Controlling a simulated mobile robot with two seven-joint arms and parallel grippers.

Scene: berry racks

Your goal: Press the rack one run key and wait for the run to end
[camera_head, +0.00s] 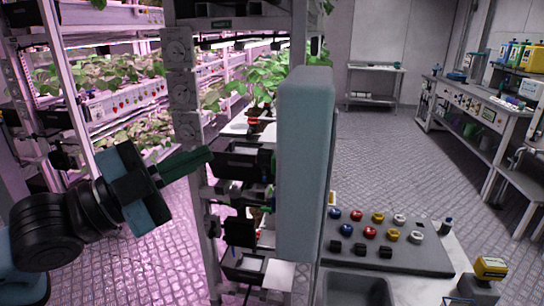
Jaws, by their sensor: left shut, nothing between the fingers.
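My left gripper (207,154) reaches in from the left. Its dark green fingers are together and empty, pointing right at the rack post (205,240) and seen just in front of it. Grey boxes with round faces (180,90) are stacked up this post. I cannot tell which part is the rack one run key, and I see no readable run sign. My right gripper is not in view.
A tall blue-grey block (305,165) hides the middle. A dark board (430,262) with coloured knobs lies at lower right beside a grey bin (357,290). Planted racks (75,115) stand left. The floor (390,160) at centre right is clear, before a side bench (480,95).

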